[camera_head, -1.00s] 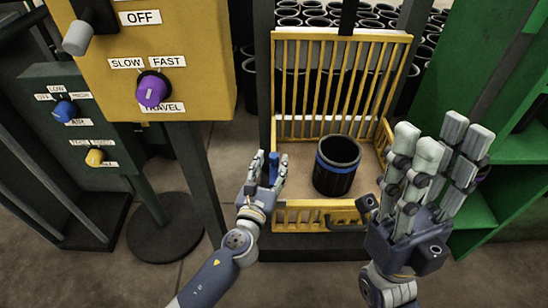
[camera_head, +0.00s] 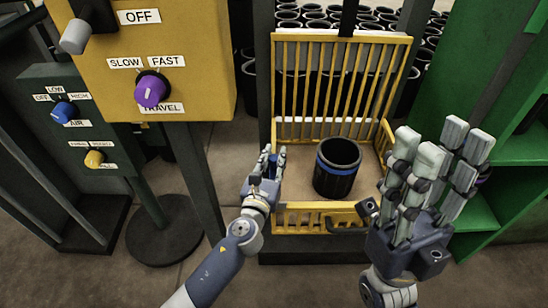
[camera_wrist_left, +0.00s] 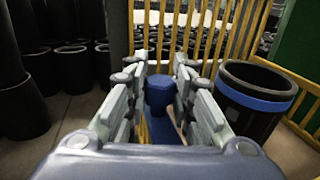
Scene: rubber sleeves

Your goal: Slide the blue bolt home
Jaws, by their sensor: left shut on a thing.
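The blue bolt (camera_wrist_left: 160,95) stands between the fingers of my left gripper (camera_wrist_left: 160,82) in the left wrist view. My left gripper (camera_head: 272,162) is shut on it at the left side of the yellow cage, and its fingers hide most of the bolt in the head view. How far the bolt has slid cannot be seen. My right gripper (camera_head: 437,165) is raised at the right, its fingers spread and pointing up, and it holds nothing.
A black sleeve with a blue band (camera_head: 337,172) stands inside the yellow cage (camera_head: 300,215), right of my left gripper. A yellow control box (camera_head: 200,60) with a purple knob (camera_head: 150,90) stands at the left. Green shelving (camera_head: 480,215) is at the right.

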